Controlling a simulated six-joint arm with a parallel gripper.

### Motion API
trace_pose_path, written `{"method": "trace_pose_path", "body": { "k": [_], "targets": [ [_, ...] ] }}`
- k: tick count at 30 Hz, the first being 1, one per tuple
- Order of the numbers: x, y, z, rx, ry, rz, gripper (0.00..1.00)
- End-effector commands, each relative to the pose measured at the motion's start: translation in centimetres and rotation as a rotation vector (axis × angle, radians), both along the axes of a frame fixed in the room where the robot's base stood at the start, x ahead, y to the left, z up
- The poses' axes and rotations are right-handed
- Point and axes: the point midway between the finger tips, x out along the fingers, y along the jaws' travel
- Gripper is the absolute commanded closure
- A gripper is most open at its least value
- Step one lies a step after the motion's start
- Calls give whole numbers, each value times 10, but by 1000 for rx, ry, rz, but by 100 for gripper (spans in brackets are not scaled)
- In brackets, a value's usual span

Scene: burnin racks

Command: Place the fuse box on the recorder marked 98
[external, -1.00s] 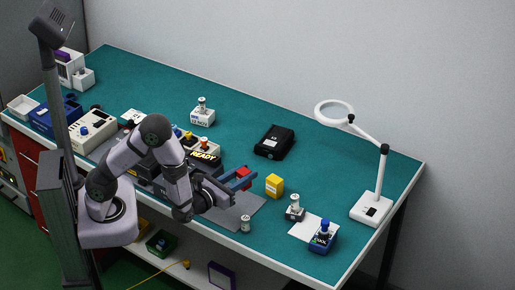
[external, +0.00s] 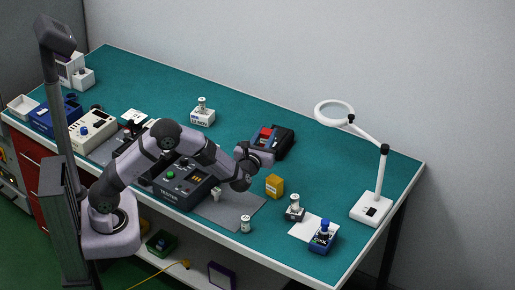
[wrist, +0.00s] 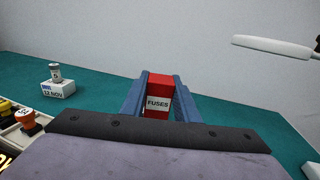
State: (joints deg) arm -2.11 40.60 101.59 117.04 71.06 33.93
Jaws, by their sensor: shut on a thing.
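The red fuse box labelled FUSES (wrist: 158,98) is between the two blue fingers of my gripper (wrist: 160,100), shut on it. In the external view the fuse box (external: 265,132) shows red at the near left part of a black box-shaped device (external: 284,144), beyond my gripper (external: 263,143). I cannot tell whether it touches the device or hangs above it. The device may be a recorder; no 98 is readable on it, and my wrist partly covers it. In the wrist view the device is hidden.
A yellow box (external: 274,186) stands nearer the front, close to my wrist. A white block with a small cylinder (external: 202,117) stands to the left. The dark tester (external: 178,185) lies under my arm. A magnifier lamp (external: 380,180) stands at right. The bench behind the device is clear.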

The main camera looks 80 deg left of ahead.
Motion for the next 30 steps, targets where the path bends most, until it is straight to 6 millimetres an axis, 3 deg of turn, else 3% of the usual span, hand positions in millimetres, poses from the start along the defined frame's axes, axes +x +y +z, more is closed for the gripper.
{"method": "trace_pose_path", "body": {
  "k": [1,6,12,20,30],
  "targets": [
    [4,18,1,-3,-8,31,95],
    [14,61,15,-9,-9,96,95],
    [18,89,28,-12,-11,132,95],
    [19,97,30,-14,-10,141,95],
    [19,96,-15,-13,-6,139,95]
  ]
}}
